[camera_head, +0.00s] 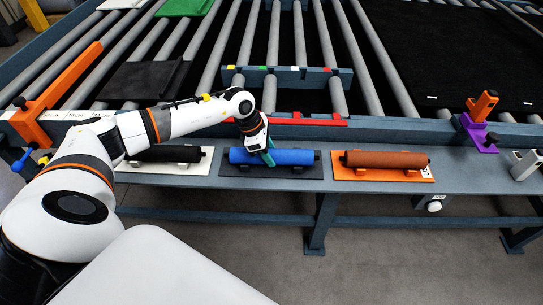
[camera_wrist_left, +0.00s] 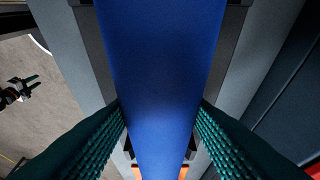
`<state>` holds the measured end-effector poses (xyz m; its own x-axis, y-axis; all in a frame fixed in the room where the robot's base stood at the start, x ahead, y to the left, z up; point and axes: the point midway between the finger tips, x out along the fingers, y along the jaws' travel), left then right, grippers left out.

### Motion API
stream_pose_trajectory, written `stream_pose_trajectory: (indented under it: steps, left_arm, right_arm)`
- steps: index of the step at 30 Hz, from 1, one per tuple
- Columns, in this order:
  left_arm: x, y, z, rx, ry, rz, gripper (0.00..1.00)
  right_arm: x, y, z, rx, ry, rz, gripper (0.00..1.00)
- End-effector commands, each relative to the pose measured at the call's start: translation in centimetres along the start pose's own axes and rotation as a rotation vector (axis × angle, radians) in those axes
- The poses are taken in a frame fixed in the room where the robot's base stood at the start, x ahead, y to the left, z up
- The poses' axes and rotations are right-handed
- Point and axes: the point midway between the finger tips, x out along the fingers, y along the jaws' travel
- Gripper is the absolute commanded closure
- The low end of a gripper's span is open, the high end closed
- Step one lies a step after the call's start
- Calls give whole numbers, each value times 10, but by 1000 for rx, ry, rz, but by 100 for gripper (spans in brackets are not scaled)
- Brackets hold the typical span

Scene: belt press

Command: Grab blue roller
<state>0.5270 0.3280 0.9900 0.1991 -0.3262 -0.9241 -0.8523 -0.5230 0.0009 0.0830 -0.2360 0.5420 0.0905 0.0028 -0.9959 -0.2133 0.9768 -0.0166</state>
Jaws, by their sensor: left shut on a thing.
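The blue roller (camera_head: 291,157) lies across its dark tray (camera_head: 300,171) on the front shelf, in the middle of three rollers. My left gripper (camera_head: 268,157) reaches down over the roller's left part and is shut on it. In the left wrist view the blue roller (camera_wrist_left: 160,80) fills the middle, with the green ridged fingers (camera_wrist_left: 160,118) against both its sides. The roller still appears to rest at its tray. My right gripper is not clearly in the head view.
A black roller (camera_head: 165,154) on a white tray lies to the left, and a brown roller (camera_head: 386,160) on an orange tray to the right. Behind is the roller conveyor with red strips (camera_head: 310,121). An orange and purple clamp (camera_head: 480,122) stands at right.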

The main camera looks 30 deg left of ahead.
Motion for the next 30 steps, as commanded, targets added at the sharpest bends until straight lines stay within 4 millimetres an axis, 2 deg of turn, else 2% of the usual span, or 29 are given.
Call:
stream_pose_trajectory:
  steps: [8,11,24,30]
  left_arm:
    - [-3,-1,-2,1,4,-4,98]
    - [-10,-2,-5,2,5,-5,98]
    - [-80,-2,-34,3,7,-6,98]
    - [-93,-1,-39,1,3,-3,98]
  right_arm:
    - [1,0,0,0,0,0,64]
    - [5,0,0,0,0,0,64]
    - [32,1,-2,0,-1,0,64]
    - [35,1,-2,0,-1,0,64]
